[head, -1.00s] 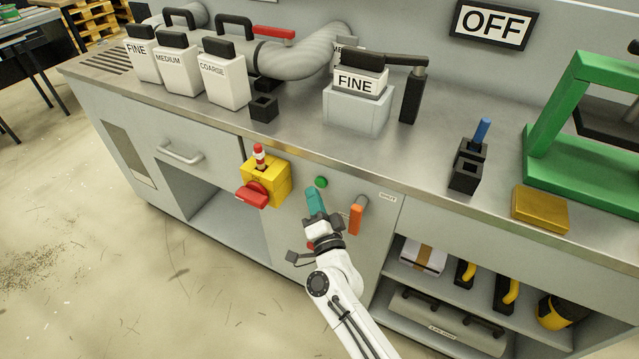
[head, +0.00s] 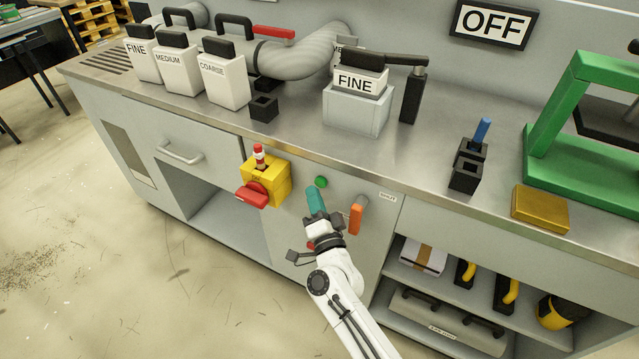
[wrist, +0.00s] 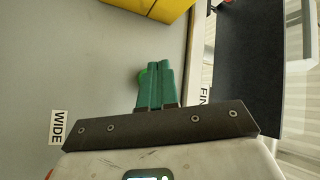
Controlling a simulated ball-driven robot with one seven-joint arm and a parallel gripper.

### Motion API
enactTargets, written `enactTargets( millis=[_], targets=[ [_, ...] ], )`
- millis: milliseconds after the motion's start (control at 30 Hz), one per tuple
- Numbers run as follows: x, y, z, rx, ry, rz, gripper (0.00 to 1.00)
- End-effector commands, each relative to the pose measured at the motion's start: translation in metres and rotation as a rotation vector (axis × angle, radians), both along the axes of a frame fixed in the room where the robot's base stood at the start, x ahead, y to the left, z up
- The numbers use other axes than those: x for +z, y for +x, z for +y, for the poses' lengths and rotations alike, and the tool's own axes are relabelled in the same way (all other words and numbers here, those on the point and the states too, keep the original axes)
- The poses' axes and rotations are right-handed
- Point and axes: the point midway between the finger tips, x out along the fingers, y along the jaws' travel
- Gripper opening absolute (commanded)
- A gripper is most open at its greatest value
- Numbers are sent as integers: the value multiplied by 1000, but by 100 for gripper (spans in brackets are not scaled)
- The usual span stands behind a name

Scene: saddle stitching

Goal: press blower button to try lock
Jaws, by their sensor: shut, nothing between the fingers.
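The green blower button (head: 321,182) is a small round button on the grey cabinet front, just below the worktop edge. My gripper (head: 313,190) has teal fingers that are shut together and empty. In the head view its tips are just below and left of the button. A yellow switch box (head: 267,179) with a red handle (head: 252,195) and a red-and-white piece on top is left of the button.
An orange handle (head: 356,219) sticks out close to the right of my gripper. An OFF sign (head: 491,25) hangs on the back wall. A FINE container (head: 358,105) stands on the worktop. Open shelves (head: 455,290) are at lower right; the floor at left is mostly clear.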

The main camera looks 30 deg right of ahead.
Motion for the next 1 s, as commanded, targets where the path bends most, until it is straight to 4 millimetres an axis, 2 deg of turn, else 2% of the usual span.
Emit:
enactTargets(
  millis=[1000],
  targets=[
    [0,7,-9,-1,-1,0,0]
  ],
)
